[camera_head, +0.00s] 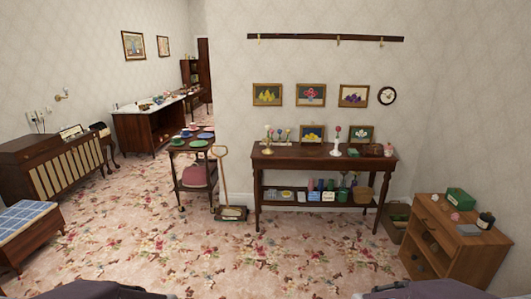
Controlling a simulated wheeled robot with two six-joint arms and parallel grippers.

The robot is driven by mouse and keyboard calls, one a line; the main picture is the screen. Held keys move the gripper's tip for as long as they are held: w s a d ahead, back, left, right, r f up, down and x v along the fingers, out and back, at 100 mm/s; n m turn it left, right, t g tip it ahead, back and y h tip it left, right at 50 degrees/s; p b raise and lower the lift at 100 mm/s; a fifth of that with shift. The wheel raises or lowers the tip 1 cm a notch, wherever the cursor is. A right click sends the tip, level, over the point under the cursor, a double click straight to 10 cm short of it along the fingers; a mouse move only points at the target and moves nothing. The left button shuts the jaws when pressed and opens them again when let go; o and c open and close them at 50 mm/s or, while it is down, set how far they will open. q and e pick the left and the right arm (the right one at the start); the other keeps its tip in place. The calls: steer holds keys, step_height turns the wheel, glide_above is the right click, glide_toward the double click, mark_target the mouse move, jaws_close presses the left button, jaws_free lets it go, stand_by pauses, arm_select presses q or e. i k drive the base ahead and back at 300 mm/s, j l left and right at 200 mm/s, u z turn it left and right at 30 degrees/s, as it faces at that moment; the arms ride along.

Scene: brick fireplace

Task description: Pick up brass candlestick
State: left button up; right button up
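A small brass-coloured candlestick (267,143) appears to stand upright at the left end of the dark wooden console table (330,158), against the far wall. It is small in the view, so its details are unclear. A pale, white-looking candlestick shape (336,142) stands further right on the same tabletop. Only dark parts of my own arms show at the bottom edge, left and right. Neither gripper's fingers are visible, and both are far from the table.
A trolley with coloured dishes (192,142) and a long-handled tool (223,180) stand left of the table. A wooden cabinet (455,240) stands at the right, a blue-topped bench (22,225) at the left. The floral carpet (230,250) between is clear.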

mark_target(267, 151)
steer(key=i, duration=3.4)
steer(key=i+u, duration=0.2)
steer(key=i, duration=0.35)
steer(key=i+l+u, duration=0.25)
steer(key=i, duration=0.3)
